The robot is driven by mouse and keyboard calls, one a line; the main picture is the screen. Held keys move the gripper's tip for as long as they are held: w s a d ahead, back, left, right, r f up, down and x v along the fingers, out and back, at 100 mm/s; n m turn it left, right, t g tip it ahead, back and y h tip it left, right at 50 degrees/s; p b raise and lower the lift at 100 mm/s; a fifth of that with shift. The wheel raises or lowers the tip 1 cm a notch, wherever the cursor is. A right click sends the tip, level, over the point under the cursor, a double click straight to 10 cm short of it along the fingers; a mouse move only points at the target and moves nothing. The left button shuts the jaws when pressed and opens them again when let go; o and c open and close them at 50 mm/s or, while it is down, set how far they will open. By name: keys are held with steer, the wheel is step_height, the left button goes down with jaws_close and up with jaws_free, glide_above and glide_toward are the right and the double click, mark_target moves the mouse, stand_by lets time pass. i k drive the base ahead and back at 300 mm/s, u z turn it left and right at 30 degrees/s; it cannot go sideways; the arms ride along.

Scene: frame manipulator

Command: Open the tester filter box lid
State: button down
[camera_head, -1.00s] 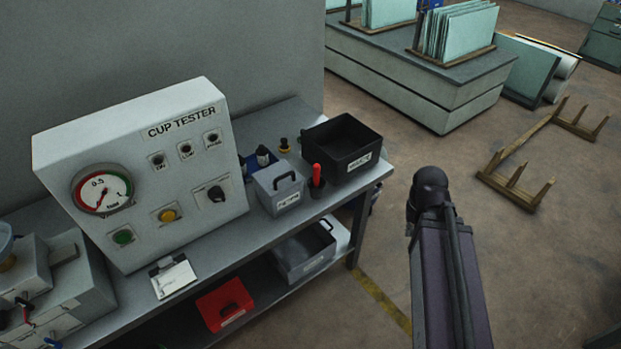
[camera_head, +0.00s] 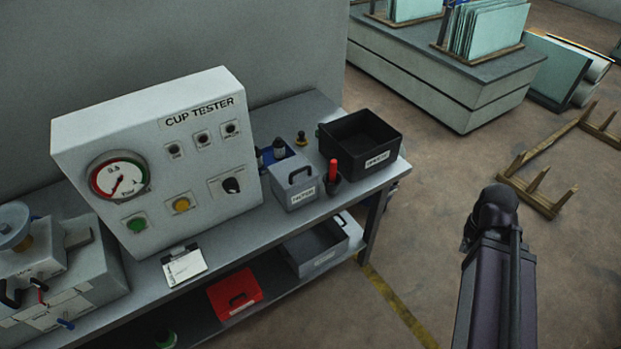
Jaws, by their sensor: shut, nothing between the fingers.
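The cup tester (camera_head: 160,150) is a white panel box with a gauge and buttons, standing on the grey bench. To its left is a grey-white unit (camera_head: 60,275) with a dark handle, a red lever and a blue lever; the picture cuts off its left side. To its right is a small closed grey box (camera_head: 296,187) with a black top handle and a label too blurred to read. I cannot tell which of these is the filter box. No lid is seen raised. My arm shows at the right, over the floor, apart from the bench; my gripper is not visible.
A black open bin (camera_head: 362,142) and a red-handled tool (camera_head: 333,172) are by the grey box. A clipboard (camera_head: 184,265) lies on the bench front. A red box (camera_head: 235,294) and a grey tray (camera_head: 315,250) are on the lower shelf. A wooden rack (camera_head: 540,195) is on the floor.

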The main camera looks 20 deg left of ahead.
mark_target(293, 167)
steer(key=z, duration=0.1)
steer(key=k, duration=1.35)
steer(key=u, duration=1.35)
steer(key=i, duration=1)
steer(key=z, duration=0.05)
